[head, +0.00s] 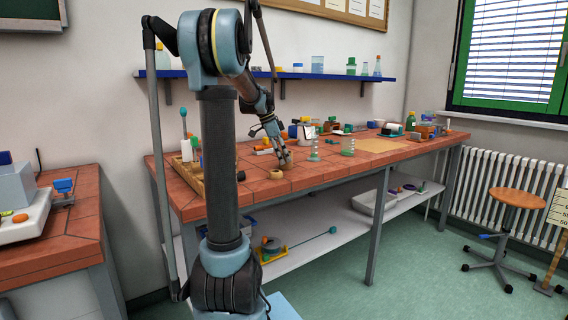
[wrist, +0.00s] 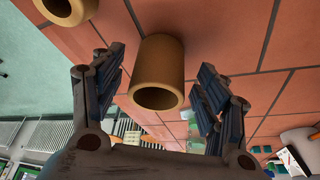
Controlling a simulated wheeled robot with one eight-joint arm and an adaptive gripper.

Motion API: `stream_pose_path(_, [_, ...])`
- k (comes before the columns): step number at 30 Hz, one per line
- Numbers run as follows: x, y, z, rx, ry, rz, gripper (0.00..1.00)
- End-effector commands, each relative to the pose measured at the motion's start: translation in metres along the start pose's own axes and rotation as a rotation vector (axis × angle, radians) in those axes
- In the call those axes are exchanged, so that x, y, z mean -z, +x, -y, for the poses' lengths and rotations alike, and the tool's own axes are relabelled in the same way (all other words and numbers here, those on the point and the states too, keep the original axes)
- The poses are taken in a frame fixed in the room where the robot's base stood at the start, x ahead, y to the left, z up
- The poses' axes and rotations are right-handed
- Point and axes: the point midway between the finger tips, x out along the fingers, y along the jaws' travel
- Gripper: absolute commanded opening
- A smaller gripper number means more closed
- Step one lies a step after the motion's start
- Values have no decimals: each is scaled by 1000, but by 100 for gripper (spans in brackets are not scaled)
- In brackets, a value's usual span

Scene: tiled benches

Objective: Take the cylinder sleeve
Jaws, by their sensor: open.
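The cylinder sleeve is a hollow tan tube (wrist: 158,62) on the red tiled bench, its open round end facing the wrist camera. It lies between the two dark fingers of my gripper (wrist: 163,74). The fingers are apart, with a visible gap on each side of the tube, and the gripper is open and empty. In the head view, my gripper (head: 284,158) is low over the bench top, and the tube there is too small to make out clearly.
A second tan ring-shaped piece (wrist: 66,8) is at the wrist view's upper left; a tan ring (head: 276,174) shows near the bench's front edge in the head view. A wooden rack (head: 188,176) is at the left.

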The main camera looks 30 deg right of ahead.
Motion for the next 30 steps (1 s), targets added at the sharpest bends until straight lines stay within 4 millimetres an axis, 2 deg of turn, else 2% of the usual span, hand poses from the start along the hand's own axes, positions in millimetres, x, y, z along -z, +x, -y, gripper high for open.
stream_pose_path(3, [0, 8, 0, 0, 0, 0, 68])
stream_pose_path(10, [0, 9, 0, 0, -1, 0, 68])
stream_pose_path(11, [0, 9, 0, 0, -1, 0, 63])
stream_pose_path(15, [-1, 8, 0, 0, -2, 0, 34])
stream_pose_path(16, [-1, 8, 0, 1, -2, 0, 31])
stream_pose_path(26, [-1, 8, 0, 1, -2, 0, 31])
stream_pose_path(30, [2, 1, 0, 1, -2, 0, 31])
